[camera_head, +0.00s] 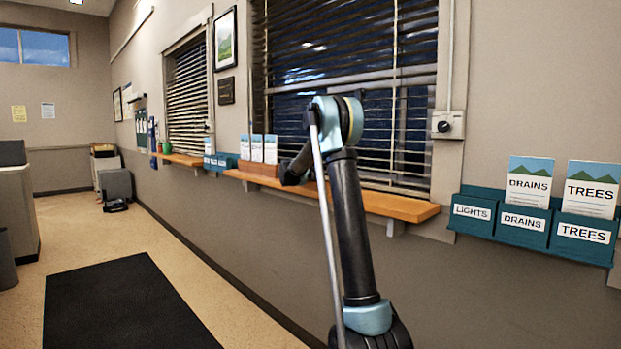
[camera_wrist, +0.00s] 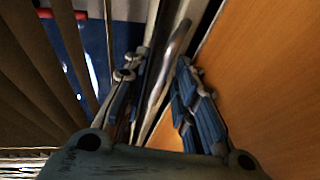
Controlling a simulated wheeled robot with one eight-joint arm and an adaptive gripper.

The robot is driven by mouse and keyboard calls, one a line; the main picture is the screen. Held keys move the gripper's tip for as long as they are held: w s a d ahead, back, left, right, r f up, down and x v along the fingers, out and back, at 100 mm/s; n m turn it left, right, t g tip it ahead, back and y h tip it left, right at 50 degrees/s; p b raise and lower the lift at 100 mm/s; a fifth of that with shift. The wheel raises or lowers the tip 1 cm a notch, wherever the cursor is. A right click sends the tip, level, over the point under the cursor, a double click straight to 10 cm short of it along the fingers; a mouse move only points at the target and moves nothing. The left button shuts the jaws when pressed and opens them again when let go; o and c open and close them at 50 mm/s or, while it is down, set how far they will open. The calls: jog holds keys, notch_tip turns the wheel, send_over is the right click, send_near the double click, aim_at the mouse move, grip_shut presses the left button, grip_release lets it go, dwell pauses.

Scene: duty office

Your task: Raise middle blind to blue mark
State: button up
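A wide slatted blind (camera_head: 345,75) hangs over the large window in the head view, its slats tilted open. A smaller blind (camera_head: 187,95) hangs further left. I cannot tell from the labels which is the middle one, and I make out no blue mark.
A wooden sill (camera_head: 395,207) juts out below the large blind, and it fills the right of the wrist view (camera_wrist: 265,75). Leaflets stand on it (camera_head: 257,150). A wall box with a knob (camera_head: 446,125) and teal leaflet racks (camera_head: 525,222) are on the right.

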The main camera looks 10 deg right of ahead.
grip_shut()
jog(key=shift+r, duration=0.15)
notch_tip(320, 180, up, 26)
dwell(0.4)
jog(key=shift+o, duration=1.5)
grip_release()
jog(key=shift+s, duration=0.1)
jog(key=v, duration=1.1)
jog(key=shift+s+a, duration=0.2)
jog(key=shift+s, duration=0.05)
